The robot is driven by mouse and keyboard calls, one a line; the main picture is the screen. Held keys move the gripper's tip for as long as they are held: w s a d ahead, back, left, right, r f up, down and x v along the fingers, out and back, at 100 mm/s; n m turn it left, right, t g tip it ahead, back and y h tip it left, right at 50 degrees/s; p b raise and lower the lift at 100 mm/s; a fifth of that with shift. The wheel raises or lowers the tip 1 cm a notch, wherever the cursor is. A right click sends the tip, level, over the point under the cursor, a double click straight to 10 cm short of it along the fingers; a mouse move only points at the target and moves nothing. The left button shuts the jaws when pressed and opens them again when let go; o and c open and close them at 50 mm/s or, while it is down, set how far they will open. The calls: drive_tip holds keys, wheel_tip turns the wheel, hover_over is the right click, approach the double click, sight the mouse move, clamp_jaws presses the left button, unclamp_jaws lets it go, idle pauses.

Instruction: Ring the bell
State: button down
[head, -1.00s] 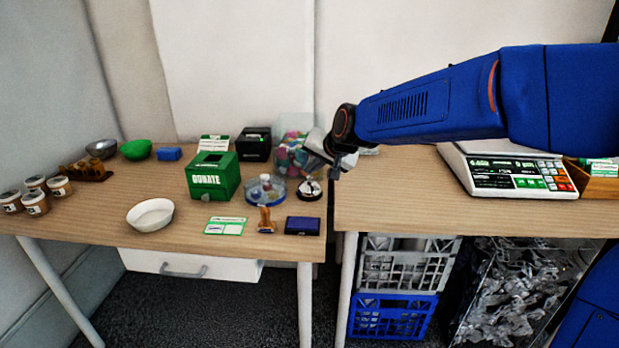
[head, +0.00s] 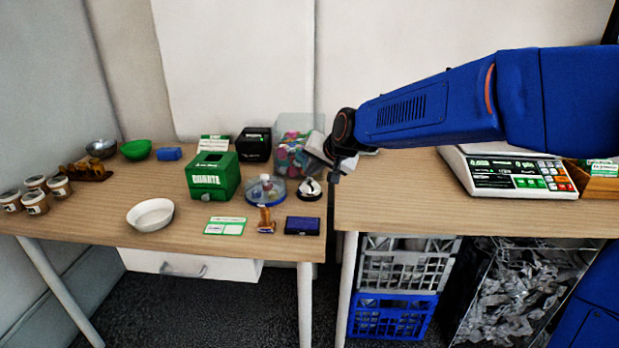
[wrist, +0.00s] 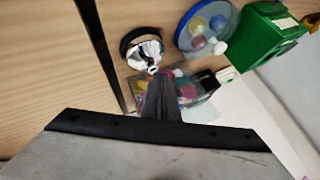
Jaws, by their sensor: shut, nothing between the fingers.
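The bell (head: 310,188) is a small silver dome on a black base, near the right edge of the left table. In the wrist view the bell (wrist: 146,52) sits just beyond the tip of my gripper (wrist: 160,85). The fingers are shut and empty. Nothing hides the bell.
A round clear dish (head: 266,190) and a green donation box (head: 212,175) stand left of the bell. A clear bin of colourful items (head: 290,155) is behind it. A dark blue pad (head: 302,226) lies in front. A gap separates the tables.

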idle(0.5)
drive_tip(key=shift+r, duration=0.85)
wheel_tip(320, 180, up, 5)
idle(0.4)
idle(0.4)
